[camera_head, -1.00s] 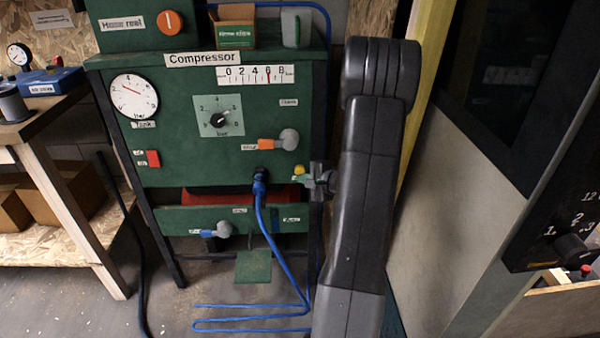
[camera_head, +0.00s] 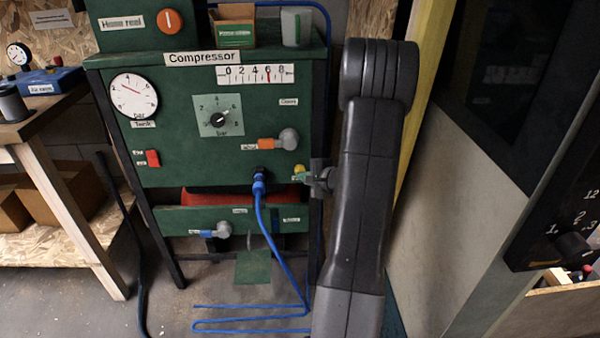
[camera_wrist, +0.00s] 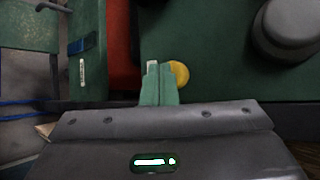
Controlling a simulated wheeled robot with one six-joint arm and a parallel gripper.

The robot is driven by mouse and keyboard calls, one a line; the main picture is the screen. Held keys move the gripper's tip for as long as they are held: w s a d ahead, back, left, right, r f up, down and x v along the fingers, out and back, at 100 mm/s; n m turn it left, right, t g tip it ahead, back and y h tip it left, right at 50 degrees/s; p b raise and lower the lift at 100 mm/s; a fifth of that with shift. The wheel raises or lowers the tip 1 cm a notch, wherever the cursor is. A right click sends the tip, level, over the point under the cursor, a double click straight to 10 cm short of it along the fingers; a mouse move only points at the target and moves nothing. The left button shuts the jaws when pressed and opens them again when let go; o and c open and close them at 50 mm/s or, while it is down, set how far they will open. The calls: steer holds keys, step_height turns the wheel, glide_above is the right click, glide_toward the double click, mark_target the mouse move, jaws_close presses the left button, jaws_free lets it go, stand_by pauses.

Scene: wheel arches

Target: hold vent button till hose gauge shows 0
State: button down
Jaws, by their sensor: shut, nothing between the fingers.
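The yellow button (camera_head: 299,168) is at the lower right of the green compressor panel (camera_head: 180,165). It also shows in the wrist view (camera_wrist: 181,73), partly covered by the fingertips. My gripper (camera_head: 304,177) is shut and empty, its greenish fingertips (camera_wrist: 158,70) together at the button's edge. I cannot tell whether they touch or press it. The strip gauge (camera_head: 255,75), marked 0 to 8, has its red pointer near 6. The small label (camera_head: 289,102) below it is too blurred to read surely. A round tank gauge (camera_head: 134,97) is at the panel's left.
A grey knob with an orange end (camera_head: 287,139) sits just above the button. A blue hose (camera_head: 273,240) plugs into the panel and runs to the floor. A red switch (camera_head: 152,158) is at left. A pale wall (camera_head: 450,200) stands close to the right of my arm.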

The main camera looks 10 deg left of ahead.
steer(key=shift+w+a, duration=0.1)
steer(key=shift+w, duration=0.3)
stand_by(2.0)
steer(key=shift+s, duration=0.15)
steer(key=shift+s+d+b, duration=0.25)
steer(key=shift+s+b, duration=0.45)
steer(key=shift+s, duration=0.1)
steer(key=shift+s, duration=0.1)
steer(key=s+b, duration=0.1)
steer(key=s, duration=0.1)
steer(key=s+d+b, duration=0.1)
steer(key=s, duration=0.1)
steer(key=shift+s+d+b, duration=0.2)
steer(key=shift+s+b, duration=0.1)
